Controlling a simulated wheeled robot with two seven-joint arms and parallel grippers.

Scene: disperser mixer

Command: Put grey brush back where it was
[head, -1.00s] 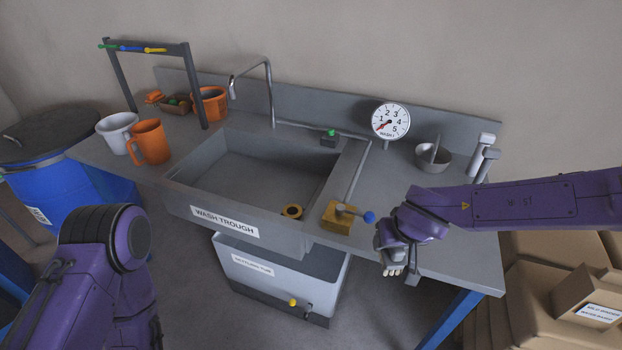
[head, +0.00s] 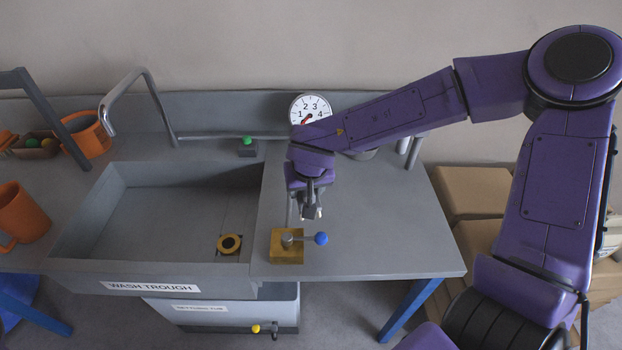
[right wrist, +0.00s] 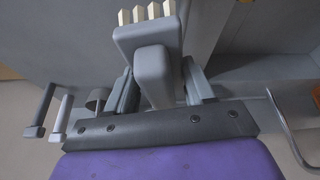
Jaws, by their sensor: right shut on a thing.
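The grey brush (right wrist: 155,75) fills the middle of the right wrist view, with a grey block head and cream bristle tufts (right wrist: 146,13) at its far end. My right gripper (right wrist: 155,88) is shut on its grey handle. In the head view my right gripper (head: 312,206) hangs over the worktop just behind the brass block with the blue-knobbed lever, pointing down. The brush shows there only as a small pale bit below the fingers. My left gripper is out of view.
The brass valve block (head: 287,247) has a blue-knobbed lever (head: 321,239). The round dial (head: 311,107) and grey bowl (head: 362,154) are partly behind my arm. The worktop's right side (head: 385,225) is clear.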

